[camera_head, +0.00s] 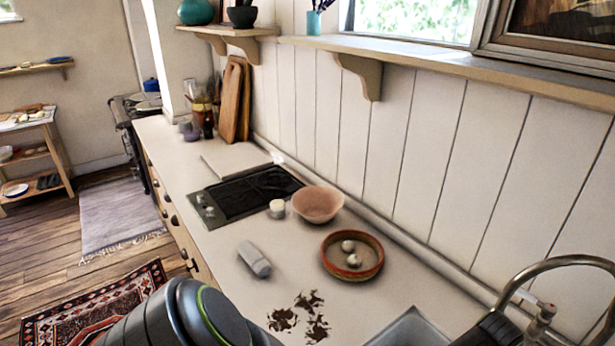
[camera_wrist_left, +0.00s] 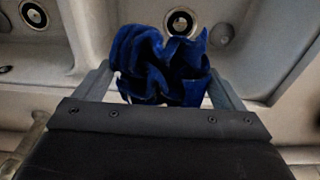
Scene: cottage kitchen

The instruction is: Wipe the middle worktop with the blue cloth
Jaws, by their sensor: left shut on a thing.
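The blue cloth (camera_wrist_left: 160,65) is bunched up between the fingers of my left gripper (camera_wrist_left: 163,88) in the left wrist view, with its folds showing above the fingers. The gripper is shut on it. Pale sink basins with round drains lie behind the cloth. In the head view the pale worktop (camera_head: 215,240) runs along the wall, and dark brown smears (camera_head: 300,318) lie on it near the front, left of the sink (camera_head: 410,330). My grey arm covers the bottom of that view; neither the cloth nor a gripper shows there.
A grey-white block-like item (camera_head: 254,259) lies near the smears. A round tray (camera_head: 352,262) with small pale round things, a pink bowl (camera_head: 318,204), a small white jar (camera_head: 277,208) and a dark hob (camera_head: 250,190) stand farther back. A tap (camera_head: 545,268) rises at right.

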